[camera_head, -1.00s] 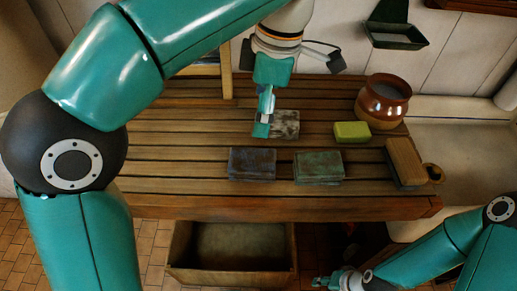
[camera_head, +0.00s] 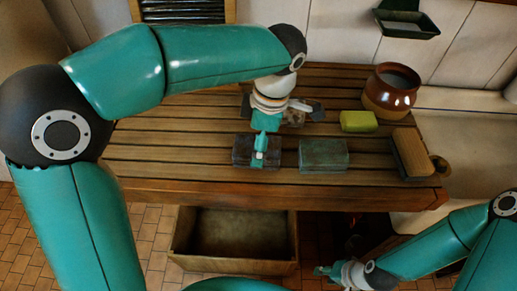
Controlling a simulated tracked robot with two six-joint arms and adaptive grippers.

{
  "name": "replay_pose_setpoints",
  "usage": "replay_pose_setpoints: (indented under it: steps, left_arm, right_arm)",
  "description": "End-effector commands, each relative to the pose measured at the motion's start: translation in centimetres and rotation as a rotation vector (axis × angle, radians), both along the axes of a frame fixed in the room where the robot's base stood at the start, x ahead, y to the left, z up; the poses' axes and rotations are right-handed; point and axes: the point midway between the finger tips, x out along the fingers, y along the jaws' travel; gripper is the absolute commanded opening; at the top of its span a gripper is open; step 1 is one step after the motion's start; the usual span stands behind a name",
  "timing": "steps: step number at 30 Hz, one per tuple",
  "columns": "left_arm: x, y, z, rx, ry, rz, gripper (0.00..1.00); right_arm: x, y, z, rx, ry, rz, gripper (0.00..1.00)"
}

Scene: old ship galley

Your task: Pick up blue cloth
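The blue cloth (camera_head: 241,151) is a folded, dark blue-grey block on the slatted wooden table (camera_head: 180,170), left of a similar green cloth (camera_head: 323,155). My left gripper (camera_head: 259,158) points down over the blue cloth and hides its middle. I cannot tell whether it touches the cloth, and its fingers show edge-on, so their opening is unclear. My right gripper (camera_head: 326,271) is low, in front of the table and away from the cloths. It is small in view, and its opening is unclear.
A pale, stained cloth (camera_head: 293,118) lies behind, partly hidden by my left wrist. A yellow-green sponge (camera_head: 359,121), a brown jar (camera_head: 390,90) and a wooden brush (camera_head: 411,152) stand on the right. An open wooden crate (camera_head: 235,266) sits below the table's front edge.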

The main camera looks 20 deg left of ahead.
Motion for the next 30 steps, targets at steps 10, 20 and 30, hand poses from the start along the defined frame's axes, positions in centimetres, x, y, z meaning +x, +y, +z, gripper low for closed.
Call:
replay_pose_setpoints:
  steps: [10,20,30]
  left_arm:
    - [-0.1,0.4,-3.0,0.0,0.0,0.001,0.98]
    - [-0.1,0.5,-2.9,0.0,0.001,0.001,0.66]
    - [-0.1,0.5,-2.9,0.0,0.001,0.002,0.29]
  right_arm:
    - [0.0,0.0,0.6,0.0,0.0,0.0,0.4]
    - [0.0,0.0,0.6,0.0,0.0,0.0,0.4]
    - [0.0,0.0,0.6,0.0,0.0,0.0,0.4]
